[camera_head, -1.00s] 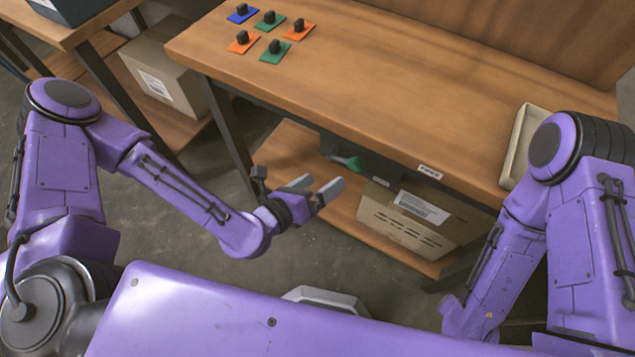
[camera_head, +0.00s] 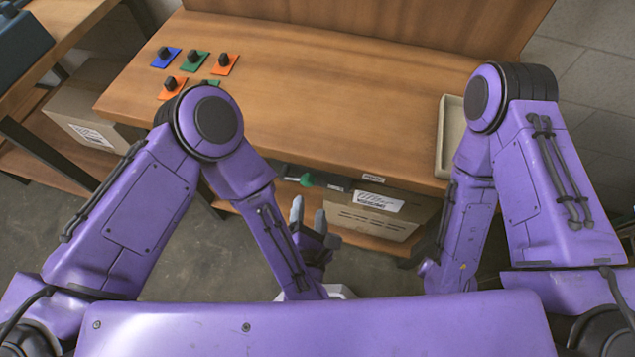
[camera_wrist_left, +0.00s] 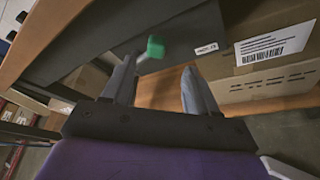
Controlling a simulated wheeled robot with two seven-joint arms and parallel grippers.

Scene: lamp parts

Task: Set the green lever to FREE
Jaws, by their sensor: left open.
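The green lever (camera_head: 304,180) sticks out from a dark box under the table's front edge in the head view. In the left wrist view its green knob (camera_wrist_left: 155,46) shows beyond the fingertips, on a short grey stem. A small white label (camera_wrist_left: 206,49) is to the right of the knob; its text is too small to read. My left gripper (camera_head: 308,214) is open and empty, below and in front of the lever. In the left wrist view its fingers (camera_wrist_left: 158,78) point toward the lever, apart from it. My right gripper is hidden; only the right arm shows.
The wooden table (camera_head: 330,90) carries several coloured plates with black knobs at left and a beige tray (camera_head: 451,135) at right. A cardboard box (camera_head: 371,212) stands on the lower shelf, right of the lever. Open floor lies in front.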

